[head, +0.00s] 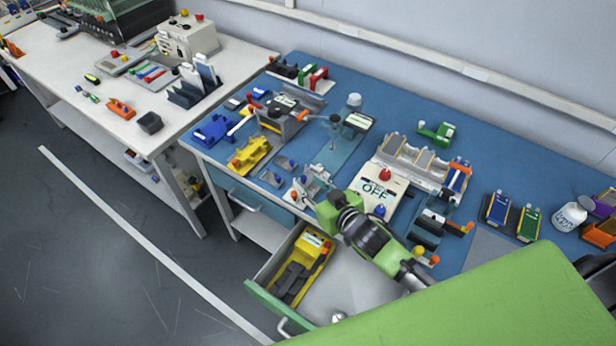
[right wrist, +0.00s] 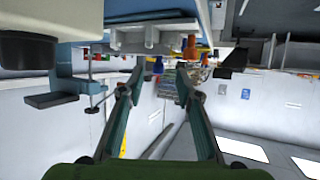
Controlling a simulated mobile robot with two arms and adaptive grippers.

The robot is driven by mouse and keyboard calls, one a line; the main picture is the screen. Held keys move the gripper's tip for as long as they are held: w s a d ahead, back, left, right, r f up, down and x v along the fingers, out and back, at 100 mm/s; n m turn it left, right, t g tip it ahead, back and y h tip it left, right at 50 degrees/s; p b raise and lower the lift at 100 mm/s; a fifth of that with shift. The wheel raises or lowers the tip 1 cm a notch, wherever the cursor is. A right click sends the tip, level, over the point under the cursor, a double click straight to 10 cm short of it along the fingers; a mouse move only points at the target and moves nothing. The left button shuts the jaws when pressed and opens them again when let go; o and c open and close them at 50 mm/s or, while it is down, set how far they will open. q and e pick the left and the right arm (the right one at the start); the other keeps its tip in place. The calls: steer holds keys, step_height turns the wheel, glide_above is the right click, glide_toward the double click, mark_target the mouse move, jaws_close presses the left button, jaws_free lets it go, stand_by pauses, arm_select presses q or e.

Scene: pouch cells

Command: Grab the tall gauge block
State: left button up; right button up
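I cannot single out the tall gauge block with certainty in either view. My right gripper (head: 314,184) is above the front edge of the blue bench, left of the white box marked "OFF" (head: 378,194). In the right wrist view my right gripper (right wrist: 159,68) has its two fingers spread apart with nothing held between them. My right arm hides part of the bench front and the drawer. My left gripper is in neither view.
The blue bench (head: 470,150) carries many fixtures. Below its front edge, an open drawer (head: 268,302) holds a yellow and dark item (head: 302,267). A white table (head: 108,113) stands at left, with clear floor before it.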

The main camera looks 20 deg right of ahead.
mark_target(304, 177)
steer(key=x, duration=0.2)
steer(key=p+x, duration=0.1)
steer(key=shift+w+r, duration=0.15)
steer(key=shift+w, duration=0.25)
steer(key=shift+w+a+f, duration=0.1)
steer(key=shift+w+f, duration=0.15)
steer(key=shift+w, duration=0.25)
jaws_close()
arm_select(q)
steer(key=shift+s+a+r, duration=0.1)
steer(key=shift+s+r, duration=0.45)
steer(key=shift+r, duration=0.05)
arm_select(e)
steer(key=shift+r, duration=0.1)
